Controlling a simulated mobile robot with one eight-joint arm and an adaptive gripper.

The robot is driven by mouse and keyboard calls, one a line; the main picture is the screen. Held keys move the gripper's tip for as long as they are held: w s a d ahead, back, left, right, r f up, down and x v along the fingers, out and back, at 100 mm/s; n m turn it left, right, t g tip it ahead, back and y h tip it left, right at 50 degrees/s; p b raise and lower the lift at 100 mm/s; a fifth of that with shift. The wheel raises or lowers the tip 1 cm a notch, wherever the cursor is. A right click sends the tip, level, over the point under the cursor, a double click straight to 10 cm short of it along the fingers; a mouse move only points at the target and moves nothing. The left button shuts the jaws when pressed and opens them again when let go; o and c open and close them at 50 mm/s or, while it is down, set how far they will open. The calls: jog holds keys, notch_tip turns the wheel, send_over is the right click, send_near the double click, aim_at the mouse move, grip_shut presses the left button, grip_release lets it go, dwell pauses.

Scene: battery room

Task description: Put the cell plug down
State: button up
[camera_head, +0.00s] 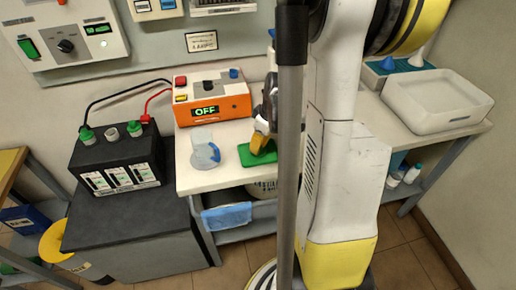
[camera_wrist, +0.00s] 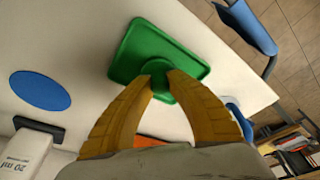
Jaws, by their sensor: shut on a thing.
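My gripper (camera_wrist: 160,78) has its yellow fingers closed on the green cell plug (camera_wrist: 160,94), part of which shows between them. The plug is over the green tray (camera_wrist: 136,45), near the tray's edge; I cannot tell whether it touches the tray. In the head view my gripper (camera_head: 259,143) points down at the same green tray (camera_head: 266,158) on the white bench. The plug cannot be made out there, and my arm hides part of the tray.
An orange box (camera_head: 212,101) reading OFF stands behind the tray. A clear cup with a blue part (camera_head: 205,150) stands left. A black battery (camera_head: 116,158) with cables is farther left. A white basin (camera_head: 436,99) is at right. A blue disc (camera_wrist: 40,90) lies on the bench.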

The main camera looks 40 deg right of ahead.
jog(key=shift+f, duration=0.2)
jog(key=o, duration=0.8)
jog(key=shift+r, duration=0.1)
jog(key=shift+o, duration=0.2)
